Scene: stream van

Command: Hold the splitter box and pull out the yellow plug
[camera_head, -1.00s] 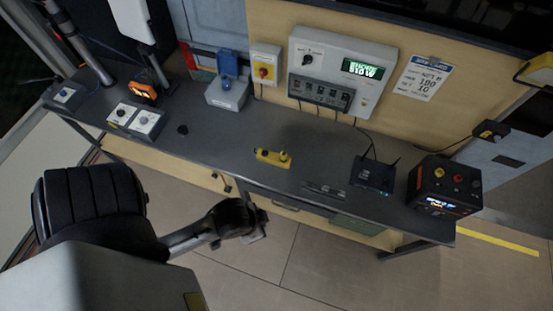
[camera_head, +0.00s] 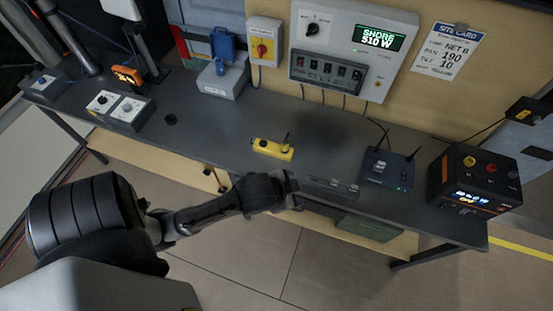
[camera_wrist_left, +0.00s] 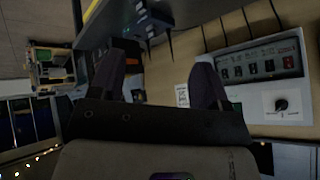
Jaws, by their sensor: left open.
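A black box (camera_head: 474,184) with a lit blue display stands at the right end of the bench; I take it for the splitter box. On its top are a yellow plug-like piece (camera_head: 469,160), a red one (camera_head: 491,166) and a darker one. My left gripper (camera_head: 293,190) is over the bench's front edge, well to the left of the box and apart from it. In the left wrist view its fingers (camera_wrist_left: 160,80) are spread with nothing between them. My right gripper is not in view.
A yellow handheld controller (camera_head: 272,149) lies mid-bench. A dark router with antennas (camera_head: 388,169) stands between it and the black box. A wall panel (camera_head: 350,45) reads SHORE 510 W. Grey switch boxes (camera_head: 120,110) sit at the left. Bare bench (camera_head: 215,125) lies left of the controller.

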